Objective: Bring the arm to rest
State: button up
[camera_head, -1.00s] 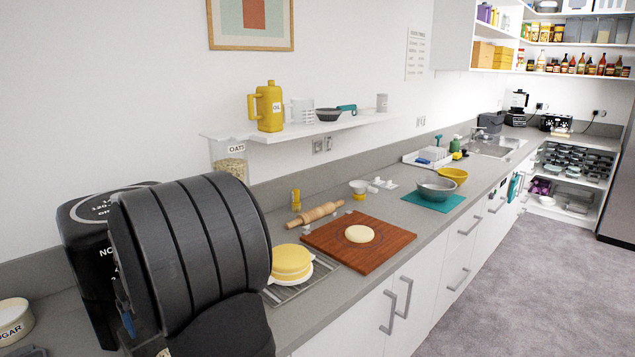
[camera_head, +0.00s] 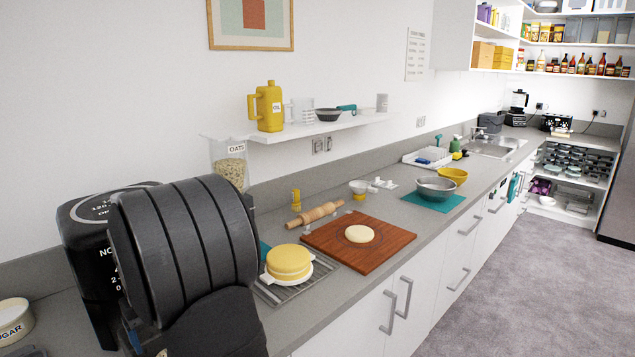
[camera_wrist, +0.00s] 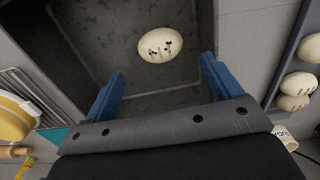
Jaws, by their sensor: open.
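My gripper (camera_wrist: 162,66) shows in the wrist view with its two blue fingers wide apart and nothing between them. Beyond the fingertips lies a round cream bun with dark specks (camera_wrist: 160,44), inside a dark grey square container (camera_wrist: 100,30). The bun looks apart from both fingers.
More buns (camera_wrist: 296,84) lie on a tray at right in the wrist view. A sugar tub (camera_head: 12,318) is at far left.

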jog(key=s+a+r, duration=0.4)
jog(key=s+a, duration=0.6)
jog(key=s, duration=0.3)
jog(key=s+a+f, duration=0.2)
jog(key=a, duration=0.1)
jog(key=s+a+f, duration=0.2)
jog(key=a, duration=0.1)
jog(key=s+a+f, duration=0.2)
jog(key=s+a, duration=0.1)
jog(key=shift+a+f, duration=0.2)
jog(key=shift+f, duration=0.15)
notch_tip(320, 180, down, 4)
jog(key=shift+r, duration=0.8)
